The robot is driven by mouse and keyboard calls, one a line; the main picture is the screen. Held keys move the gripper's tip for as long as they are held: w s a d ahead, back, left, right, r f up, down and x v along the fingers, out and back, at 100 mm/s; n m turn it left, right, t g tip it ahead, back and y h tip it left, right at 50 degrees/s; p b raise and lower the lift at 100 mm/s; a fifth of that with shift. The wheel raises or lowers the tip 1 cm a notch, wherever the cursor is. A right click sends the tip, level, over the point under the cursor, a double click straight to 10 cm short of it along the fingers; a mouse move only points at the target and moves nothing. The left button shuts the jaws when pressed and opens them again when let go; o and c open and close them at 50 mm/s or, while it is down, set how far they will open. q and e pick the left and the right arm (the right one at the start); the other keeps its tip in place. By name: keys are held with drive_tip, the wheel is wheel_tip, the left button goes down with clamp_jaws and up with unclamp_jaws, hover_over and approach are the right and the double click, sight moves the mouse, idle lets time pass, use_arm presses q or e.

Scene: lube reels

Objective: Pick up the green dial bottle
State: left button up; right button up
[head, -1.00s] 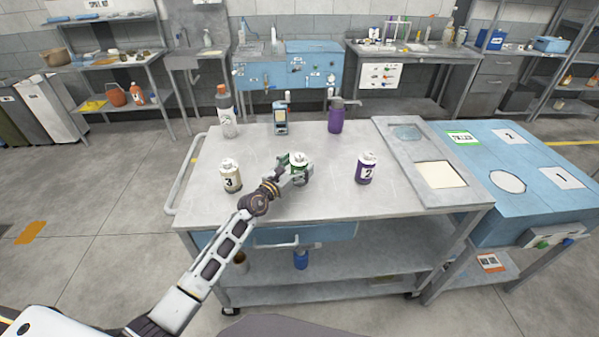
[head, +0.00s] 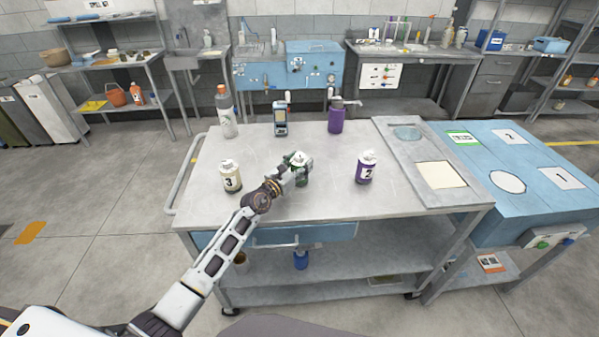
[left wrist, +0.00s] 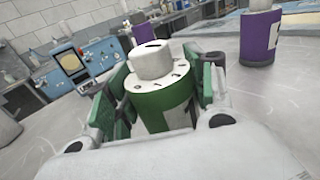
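The green dial bottle (head: 302,179), with a white top and cap, stands on the cart top between the cream bottle and the purple bottle. In the left wrist view the green dial bottle (left wrist: 163,107) sits between the two green-padded fingers, which lie close against its sides. My left gripper (head: 298,178) is shut on it from the near left side, and it also fills the left wrist view (left wrist: 165,98). The gripper hides part of the bottle's lower body in the head view. I cannot see clear air under the bottle. My right gripper is out of view.
A cream bottle marked 3 (head: 231,177) stands left and a purple bottle marked 2 (head: 366,169) stands right. A grey tray (head: 390,140) lies at the cart's right.

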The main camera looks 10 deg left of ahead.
use_arm(q)
drive_tip(key=c, duration=0.5)
drive_tip(key=shift+o, duration=0.2)
drive_tip(key=shift+r, duration=0.15)
